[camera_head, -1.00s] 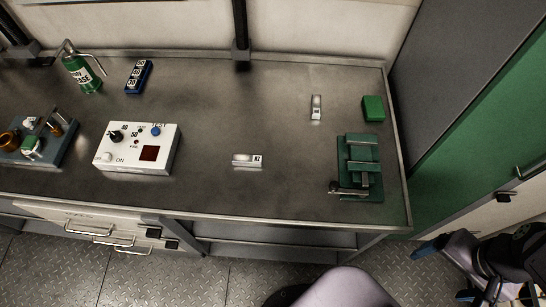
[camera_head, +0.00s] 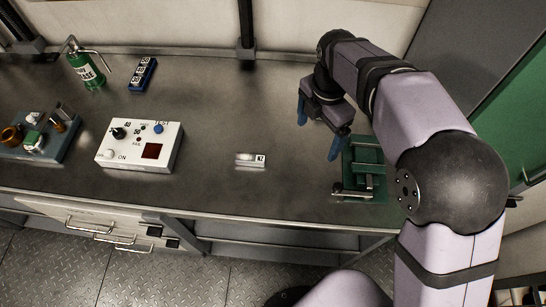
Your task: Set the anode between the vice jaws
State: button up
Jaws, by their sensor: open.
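The green vice (camera_head: 362,185) stands at the right end of the metal bench, partly hidden by my arm. A small silver block with a white label (camera_head: 250,160) lies in the middle of the bench. A second small silver block, seen earlier behind the vice, is now mostly or wholly hidden by my gripper. I cannot tell which block is the anode. My gripper (camera_head: 318,131), with blue fingertips, is open, pointing down, at the left of the vice near the second block's place. I see nothing held between the fingers.
A white control box (camera_head: 139,146) stands left of the middle block. A blue numbered block (camera_head: 142,75) and a green grease can (camera_head: 86,70) are behind it. A fixture on a blue-grey plate (camera_head: 62,150) is at far left. The bench between control box and vice is mostly clear.

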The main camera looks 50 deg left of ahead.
jog(key=s+a+n, duration=0.3)
jog(key=s, duration=0.1)
jog(key=s+a+f+n, duration=0.1)
jog(key=s+a+n, duration=0.6)
jog(key=s, duration=0.2)
jog(key=shift+a+f, duration=0.25)
jog(key=shift+a, duration=0.15)
jog(key=shift+w+a+f+p, duration=0.1)
jog(key=shift+f+p, duration=0.8)
jog(key=shift+f, duration=0.95)
jog(key=shift+a+f+p, duration=0.1)
jog(key=shift+f+p, duration=0.8)
jog(key=shift+f, duration=0.9)
jog(key=c, duration=1.6)
jog(key=shift+o, duration=0.2)
notch_tip(320, 180, up, 10)
jog(key=b, duration=0.3)
